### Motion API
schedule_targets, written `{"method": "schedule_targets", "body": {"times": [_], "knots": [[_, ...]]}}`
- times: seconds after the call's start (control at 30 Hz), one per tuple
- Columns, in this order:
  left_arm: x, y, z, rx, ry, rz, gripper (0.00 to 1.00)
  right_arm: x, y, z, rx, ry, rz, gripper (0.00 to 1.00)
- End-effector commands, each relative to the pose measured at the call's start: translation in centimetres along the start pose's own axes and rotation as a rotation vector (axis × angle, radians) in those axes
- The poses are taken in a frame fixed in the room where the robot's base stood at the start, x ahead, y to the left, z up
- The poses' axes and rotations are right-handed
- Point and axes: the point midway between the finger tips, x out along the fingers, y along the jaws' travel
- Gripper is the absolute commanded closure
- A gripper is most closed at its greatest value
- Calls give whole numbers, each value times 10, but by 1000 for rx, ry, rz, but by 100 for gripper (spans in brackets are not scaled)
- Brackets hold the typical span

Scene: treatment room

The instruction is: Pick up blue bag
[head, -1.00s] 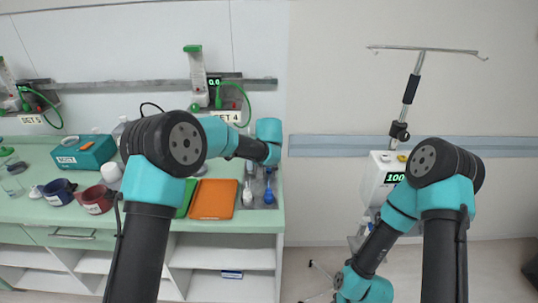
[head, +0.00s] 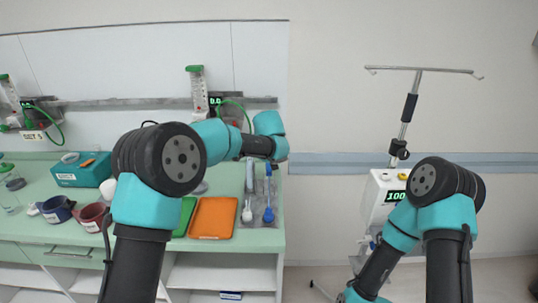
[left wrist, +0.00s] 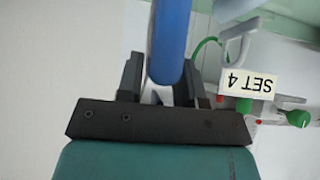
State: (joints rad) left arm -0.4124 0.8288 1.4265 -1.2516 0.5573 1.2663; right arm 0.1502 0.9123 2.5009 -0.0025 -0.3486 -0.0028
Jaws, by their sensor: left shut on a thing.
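My left gripper (left wrist: 162,66) is shut on a smooth, long blue piece in the left wrist view, which I take to be the blue bag (left wrist: 169,35). The blue piece runs from between the jaws out of the top of that view. In the head view, the left arm reaches over the right end of the counter, and its jaws are hard to make out. A slim item with a blue lower end (head: 268,214) shows below the wrist there; I cannot tell whether it touches the tray. My right gripper is outside the frame.
A similar white-ended item (head: 247,214) is beside it on a grey tray. An orange board (head: 213,218) and a green one (head: 183,216) lie to the left. Cups and a teal box (head: 82,169) are farther left. A wheeled pump stand (head: 382,197) is at right.

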Motion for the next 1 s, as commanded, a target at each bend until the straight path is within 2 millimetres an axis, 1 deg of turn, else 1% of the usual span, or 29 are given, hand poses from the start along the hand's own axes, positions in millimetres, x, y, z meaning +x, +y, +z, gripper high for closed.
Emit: {"method": "schedule_targets", "body": {"times": [0.03,0.23,1.0], "knots": [[-6,1,-6,-1,5,2,100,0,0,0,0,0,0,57],[-14,0,-14,0,2,0,100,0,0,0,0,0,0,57],[-14,0,-14,0,2,1,100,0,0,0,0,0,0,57]]}}
